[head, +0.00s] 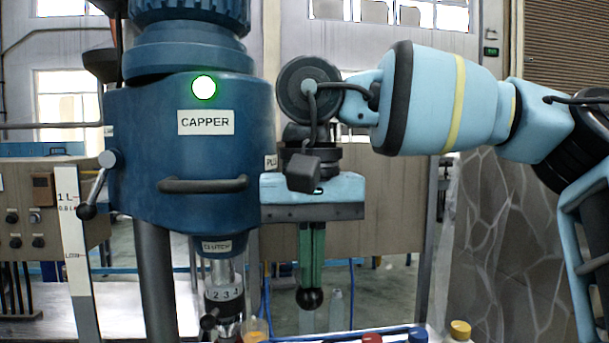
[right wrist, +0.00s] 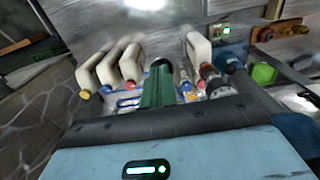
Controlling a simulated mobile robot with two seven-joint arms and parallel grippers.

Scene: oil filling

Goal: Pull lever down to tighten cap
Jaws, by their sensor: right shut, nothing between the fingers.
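The blue capper (head: 180,140) fills the left middle of the head view, with a lit green lamp on its front. A short silver lever (head: 98,183) with a black knob slants down on its left side. Below the body is the numbered clutch collar (head: 223,294). My right gripper (head: 311,285) points down just right of the capper, its green fingers shut and empty. A black ball (head: 310,299) shows at the fingertips; whether it touches them I cannot tell. In the right wrist view the green fingers (right wrist: 158,72) end at a dark tip. My left gripper is out of view.
Red (head: 372,338), blue (head: 418,335) and yellow (head: 460,329) caps show at the head view's bottom edge. Several white bottles (right wrist: 130,62) and a green container (right wrist: 264,73) show in the wrist view. A panel with knobs (head: 25,225) stands left.

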